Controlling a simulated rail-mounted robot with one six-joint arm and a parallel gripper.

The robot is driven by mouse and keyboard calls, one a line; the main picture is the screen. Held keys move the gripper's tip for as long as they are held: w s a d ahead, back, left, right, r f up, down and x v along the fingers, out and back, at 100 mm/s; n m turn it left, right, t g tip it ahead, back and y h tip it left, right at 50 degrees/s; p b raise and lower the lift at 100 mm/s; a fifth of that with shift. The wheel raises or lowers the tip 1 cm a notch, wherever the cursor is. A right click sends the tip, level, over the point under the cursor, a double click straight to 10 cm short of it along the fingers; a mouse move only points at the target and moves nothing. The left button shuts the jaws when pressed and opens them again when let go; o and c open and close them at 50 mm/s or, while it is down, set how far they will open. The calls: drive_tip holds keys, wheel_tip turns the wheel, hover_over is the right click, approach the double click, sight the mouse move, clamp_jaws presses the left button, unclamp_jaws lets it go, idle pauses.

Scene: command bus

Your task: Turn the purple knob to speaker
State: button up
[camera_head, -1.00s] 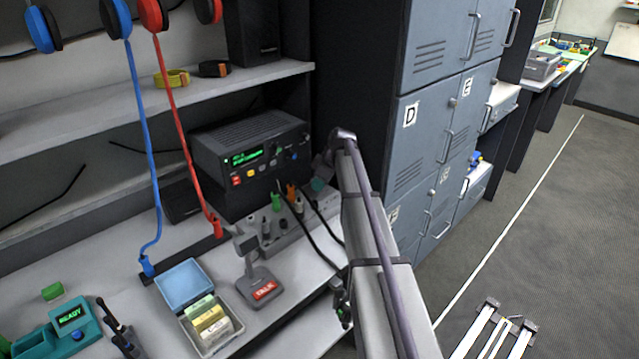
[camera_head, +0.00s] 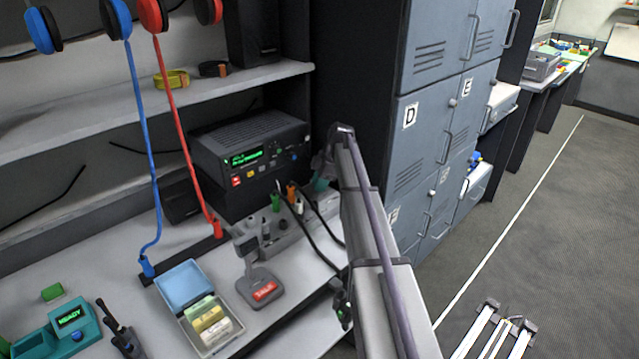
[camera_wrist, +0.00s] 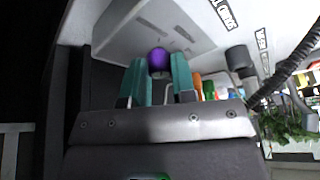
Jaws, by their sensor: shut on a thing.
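The purple knob (camera_wrist: 159,60) is in the wrist view, on the face of a light grey housing (camera_wrist: 125,28). My gripper (camera_wrist: 159,72) has its two teal fingers on either side of the knob and is shut on it. In the head view the gripper (camera_head: 321,184) is small and partly covered by my arm, to the right of the black radio (camera_head: 240,140) with a green display. The knob is hidden there. I cannot read the knob's setting.
A grey box (camera_head: 285,243) with plugs and cables stands in front of the radio, and a desk microphone (camera_head: 258,285) stands nearer. A blue-lidded card box (camera_head: 187,288) is to its left. Grey lockers (camera_head: 425,150) stand close to the right of my arm.

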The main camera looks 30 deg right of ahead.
drive_tip(key=o, duration=0.9)
drive_tip(key=p+v, duration=1)
drive_tip(key=shift+d+r, duration=0.1)
drive_tip(key=shift+r, duration=0.3)
